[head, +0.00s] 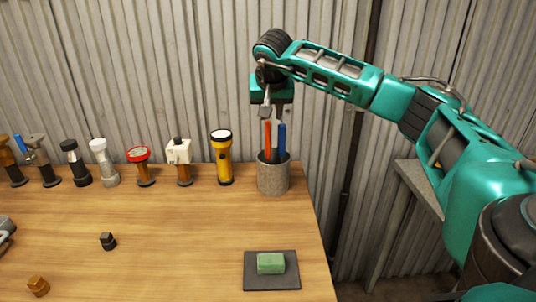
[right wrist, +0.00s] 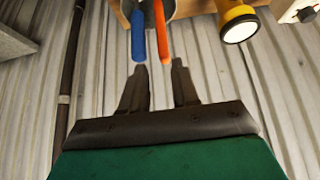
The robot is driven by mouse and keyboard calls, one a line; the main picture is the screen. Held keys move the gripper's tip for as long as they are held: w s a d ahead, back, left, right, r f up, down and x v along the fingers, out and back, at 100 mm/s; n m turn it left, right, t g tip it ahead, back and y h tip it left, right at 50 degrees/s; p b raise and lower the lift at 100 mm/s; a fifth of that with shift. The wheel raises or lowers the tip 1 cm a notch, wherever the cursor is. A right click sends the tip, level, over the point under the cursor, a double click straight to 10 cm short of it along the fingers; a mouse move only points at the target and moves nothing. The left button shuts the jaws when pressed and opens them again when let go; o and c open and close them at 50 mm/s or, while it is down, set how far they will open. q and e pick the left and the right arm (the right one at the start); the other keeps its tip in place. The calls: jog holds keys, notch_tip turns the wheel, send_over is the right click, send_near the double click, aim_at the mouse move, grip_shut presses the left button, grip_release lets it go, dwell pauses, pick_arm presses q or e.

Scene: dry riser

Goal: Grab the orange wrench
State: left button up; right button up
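The orange wrench (head: 267,134) stands upright in a grey speckled cup (head: 273,178) at the table's back right; its lower part is hidden in the cup. A blue-handled tool (head: 282,138) stands right beside it. My right gripper (head: 266,110) is above the cup, pointing down. In the right wrist view my right gripper (right wrist: 159,66) is open, fingers apart with nothing between them. The end of the orange wrench (right wrist: 160,35) lies just beyond the gap, nearer the right finger. The blue tool (right wrist: 138,35) lines up with the left finger. My left gripper is not in view.
A yellow flashlight (head: 222,158) stands just left of the cup. Several valves and fittings line the back edge, including a red-topped one (head: 144,166). A green block (head: 270,263) sits on a dark mat (head: 256,283) in front. A corrugated wall (head: 150,70) is close behind.

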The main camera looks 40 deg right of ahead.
aim_at(268, 124)
jog(key=x, duration=0.9)
jog(key=shift+a+b, duration=0.3)
jog(key=shift+b, duration=0.05)
jog(key=shift+c, duration=0.4)
grip_shut()
